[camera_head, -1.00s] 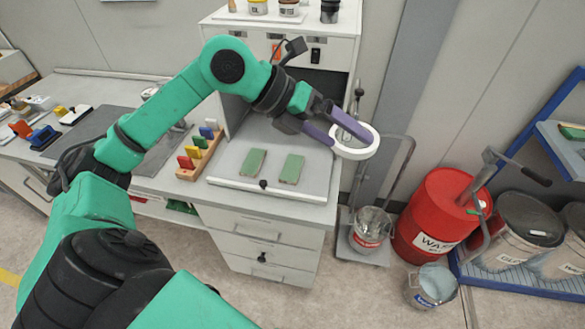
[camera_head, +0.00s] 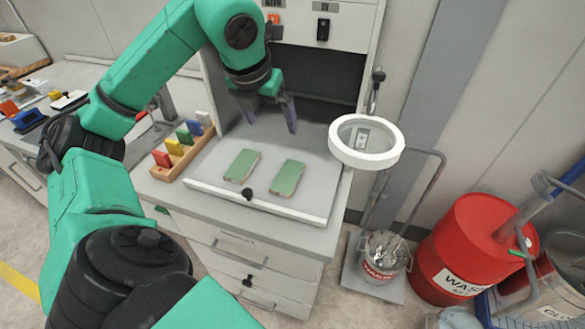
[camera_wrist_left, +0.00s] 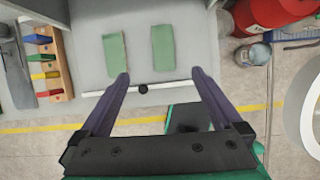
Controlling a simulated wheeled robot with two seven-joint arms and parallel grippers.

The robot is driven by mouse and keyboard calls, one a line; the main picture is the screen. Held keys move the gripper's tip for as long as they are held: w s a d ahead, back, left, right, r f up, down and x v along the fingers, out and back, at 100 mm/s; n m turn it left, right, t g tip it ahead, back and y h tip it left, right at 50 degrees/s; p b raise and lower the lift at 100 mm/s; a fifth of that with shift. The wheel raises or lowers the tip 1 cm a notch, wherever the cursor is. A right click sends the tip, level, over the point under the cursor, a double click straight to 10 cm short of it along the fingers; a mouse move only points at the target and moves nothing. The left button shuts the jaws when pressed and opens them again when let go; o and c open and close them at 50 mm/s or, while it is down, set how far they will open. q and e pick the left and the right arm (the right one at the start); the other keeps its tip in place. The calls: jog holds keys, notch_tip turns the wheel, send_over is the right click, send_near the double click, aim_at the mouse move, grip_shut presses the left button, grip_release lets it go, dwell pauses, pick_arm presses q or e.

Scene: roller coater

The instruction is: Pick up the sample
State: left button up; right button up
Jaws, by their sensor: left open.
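Two flat green samples lie side by side on the grey sliding tray of the bench: the left sample (camera_head: 242,165) and the right sample (camera_head: 287,178). In the left wrist view they are the left sample (camera_wrist_left: 115,54) and the right sample (camera_wrist_left: 163,47), both ahead of the fingertips. My left gripper (camera_head: 270,118) is open and empty, fingers pointing down, above and behind the samples in the head view. It also shows in the wrist view (camera_wrist_left: 160,76). The tray (camera_head: 265,208) has a white front edge with a black knob. My right gripper is not in view.
A ring magnifier lamp (camera_head: 342,152) stands to the right of the tray. A wooden rack of coloured blocks (camera_head: 172,172) sits to the left. A red waste drum (camera_head: 480,232) and a bucket (camera_head: 385,252) stand on the floor at right.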

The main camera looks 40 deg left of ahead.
pick_arm(q)
jog(key=s+d+f+b+x, duration=0.1)
jog(key=s+b+x, duration=0.1)
jog(key=b+x, duration=0.6)
send_near(289, 174)
jog(key=shift+a+f, duration=0.15)
jog(key=shift+f, duration=0.65)
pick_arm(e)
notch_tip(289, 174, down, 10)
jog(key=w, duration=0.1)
pick_arm(q)
jog(key=x, duration=0.3)
jog(key=p+x, duration=0.1)
jog(key=x, duration=0.2)
jog(key=shift+w+p, duration=0.3)
jog(key=shift+w+f, duration=0.2)
jog(key=shift+f, duration=0.1)
jog(key=c, duration=1.3)
notch_tip(289, 174, up, 20)
jog(key=p, duration=0.4)
jog(key=shift+s+r, duration=0.1)
jog(key=shift+c, duration=0.2)
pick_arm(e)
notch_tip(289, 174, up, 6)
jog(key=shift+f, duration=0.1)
